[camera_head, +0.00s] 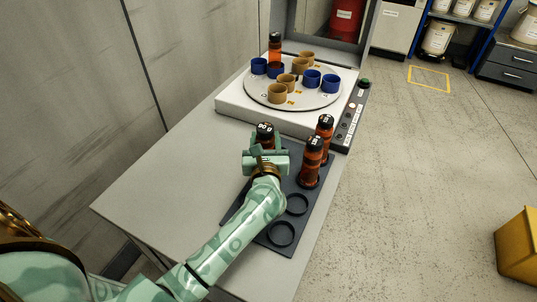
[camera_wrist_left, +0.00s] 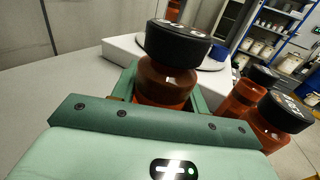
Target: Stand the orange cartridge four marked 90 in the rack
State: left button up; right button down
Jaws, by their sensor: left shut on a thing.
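My left gripper (camera_head: 265,151) is shut on an orange cartridge (camera_head: 264,131) with a black cap with white marks, held upright over the far left part of the dark rack (camera_head: 262,238). In the left wrist view the held cartridge (camera_wrist_left: 166,82) stands between the green jaws. Its lower end is hidden by the gripper, so I cannot tell whether it touches the rack. The cap seems to read 90 in the head view. Two other orange cartridges, a nearer one (camera_head: 312,161) and a farther one (camera_head: 325,128), stand upright at the rack's right side. My right gripper is not in view.
Two near rack recesses (camera_head: 282,234) are empty. Behind the rack, a white unit (camera_head: 240,108) carries a round turntable with blue and tan cups and one more orange cartridge (camera_head: 275,48). The table (camera_head: 150,200) is clear on the left.

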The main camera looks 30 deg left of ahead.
pick_arm(q)
notch_tip(320, 180, down, 3)
jog(key=shift+f+b, duration=0.15)
jog(key=shift+b, duration=0.4)
jog(key=shift+f, duration=0.15)
jog(key=o, duration=1.1)
jog(key=shift+r, duration=0.35)
jog(key=p+v, duration=0.1)
jog(key=v, duration=1.1)
jog(key=shift+f, duration=0.1)
